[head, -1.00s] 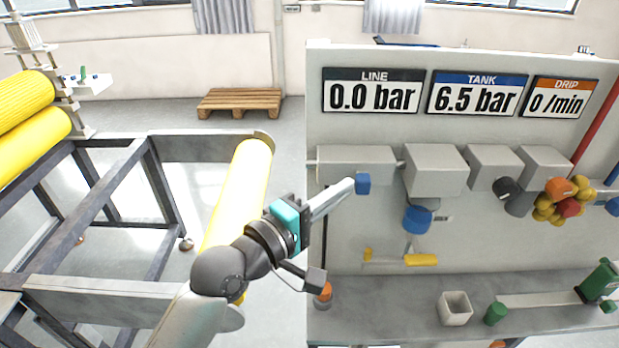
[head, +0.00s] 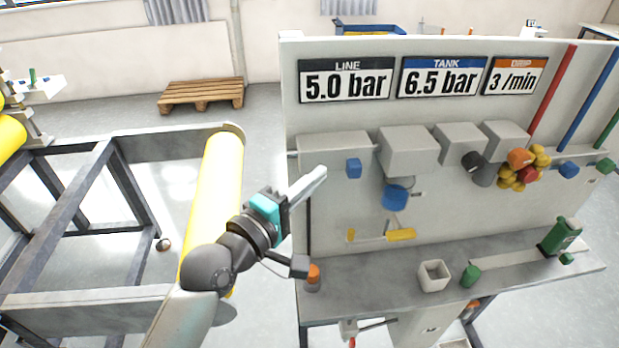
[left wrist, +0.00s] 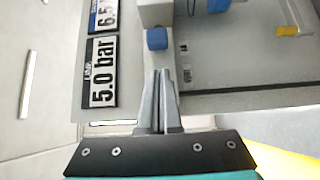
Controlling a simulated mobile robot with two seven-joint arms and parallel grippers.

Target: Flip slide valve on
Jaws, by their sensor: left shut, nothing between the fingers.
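A grey box (head: 333,150) at the left end of the panel has a blue slide knob (head: 353,168) on its front, toward its right side. I take this knob to be the slide valve's. My left gripper (head: 320,174) is shut and empty, to the left of the knob and apart from it. In the left wrist view the shut fingers (left wrist: 158,74) point toward the blue knob (left wrist: 157,40), with a gap between. The LINE display (head: 345,82) reads 5.0 bar. My right gripper is not in view.
TANK (head: 440,78) reads 6.5 bar and DRIP (head: 516,77) reads 3 /min. A round blue knob (head: 395,197) and a yellow lever (head: 400,235) are lower on the panel.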

